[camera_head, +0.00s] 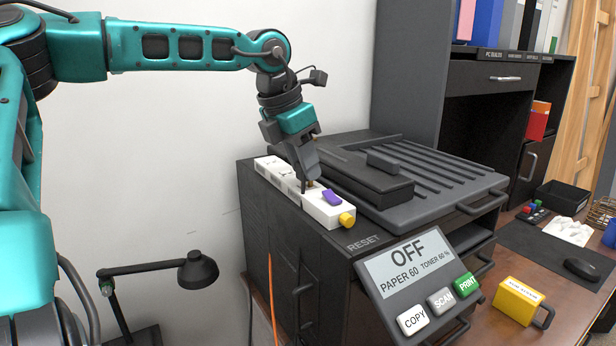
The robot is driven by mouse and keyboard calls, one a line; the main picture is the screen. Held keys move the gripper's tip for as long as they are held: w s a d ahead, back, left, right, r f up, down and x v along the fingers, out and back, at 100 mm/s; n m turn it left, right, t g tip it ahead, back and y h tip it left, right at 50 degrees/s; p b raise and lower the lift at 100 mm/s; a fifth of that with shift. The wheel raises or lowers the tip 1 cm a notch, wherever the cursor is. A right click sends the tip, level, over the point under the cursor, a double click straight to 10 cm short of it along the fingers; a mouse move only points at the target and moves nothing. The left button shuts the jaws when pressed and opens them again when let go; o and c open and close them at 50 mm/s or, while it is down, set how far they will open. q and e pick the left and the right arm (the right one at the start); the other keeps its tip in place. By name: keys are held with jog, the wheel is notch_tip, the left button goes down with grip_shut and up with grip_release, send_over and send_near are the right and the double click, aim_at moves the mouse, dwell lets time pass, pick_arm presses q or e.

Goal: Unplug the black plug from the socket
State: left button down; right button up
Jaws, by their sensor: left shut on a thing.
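A white power strip with sockets (322,211) lies along the left edge of the top of a black printer. It has a purple part (331,197) on top and a yellow knob (347,219) at its near end. My left gripper (308,186) points down at the middle of the strip and is shut on what appears to be the black plug. The fingers hide most of the plug, so I cannot tell whether it is fully seated in the socket. My right gripper is not in view.
The printer (290,270) has a raised lid (440,195) close to the right of the strip and a tilted control panel (405,275) in front. An orange cable (271,290) hangs at its left side. A yellow box (517,301) stands on the desk. A black lamp (198,269) is lower left.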

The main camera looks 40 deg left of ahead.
pick_arm(q)
jog(key=shift+r+p, duration=1.25)
jog(key=shift+r, duration=0.65)
